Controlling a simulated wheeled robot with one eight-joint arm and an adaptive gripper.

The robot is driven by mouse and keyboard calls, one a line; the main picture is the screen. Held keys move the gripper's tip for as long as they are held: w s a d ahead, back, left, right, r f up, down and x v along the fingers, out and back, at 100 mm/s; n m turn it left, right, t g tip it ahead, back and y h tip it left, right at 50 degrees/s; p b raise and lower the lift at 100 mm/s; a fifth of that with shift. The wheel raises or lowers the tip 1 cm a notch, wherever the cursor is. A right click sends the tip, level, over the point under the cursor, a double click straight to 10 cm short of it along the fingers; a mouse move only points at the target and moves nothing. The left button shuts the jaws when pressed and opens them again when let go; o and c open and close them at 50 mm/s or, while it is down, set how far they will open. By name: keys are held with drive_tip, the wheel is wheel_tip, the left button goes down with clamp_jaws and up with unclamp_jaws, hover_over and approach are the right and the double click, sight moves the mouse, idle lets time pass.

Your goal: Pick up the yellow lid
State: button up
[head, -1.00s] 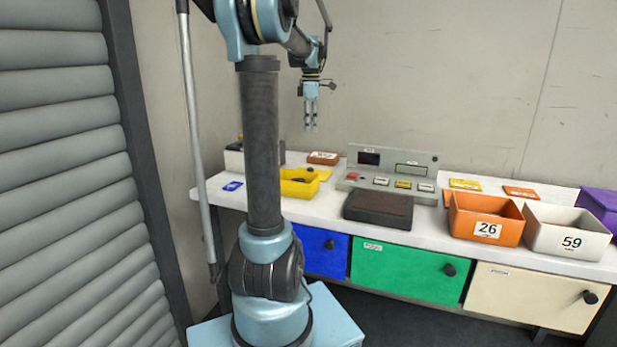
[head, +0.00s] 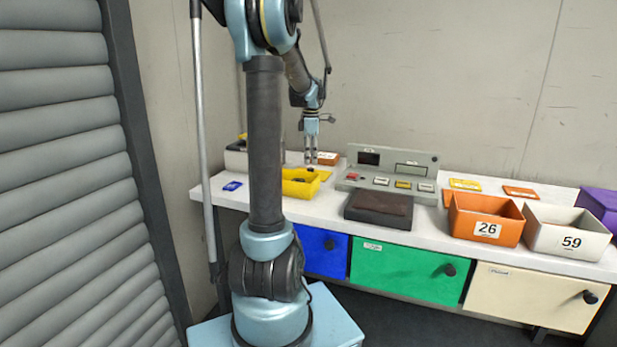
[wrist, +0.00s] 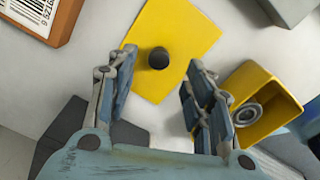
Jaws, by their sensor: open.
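The yellow lid (wrist: 182,38) is a flat yellow plate with a dark round knob (wrist: 158,58). It lies on the counter, and in the wrist view the knob shows between the fingers of my gripper (wrist: 157,100). In the head view the lid (head: 325,175) shows only in small part, behind the yellow bin. My gripper (head: 311,158) hangs pointing down above that spot. It is open and empty, with its two fingers apart on either side of the knob in the wrist view.
The yellow bin (head: 298,188) stands close beside the lid; in the wrist view the bin (wrist: 262,88) holds a round grey part. The grey console (head: 352,180) stands to the right.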

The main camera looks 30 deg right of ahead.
wheel_tip(320, 180, down, 5)
drive_tip(key=shift+w+r, duration=0.1)
idle(0.3)
clamp_jaws()
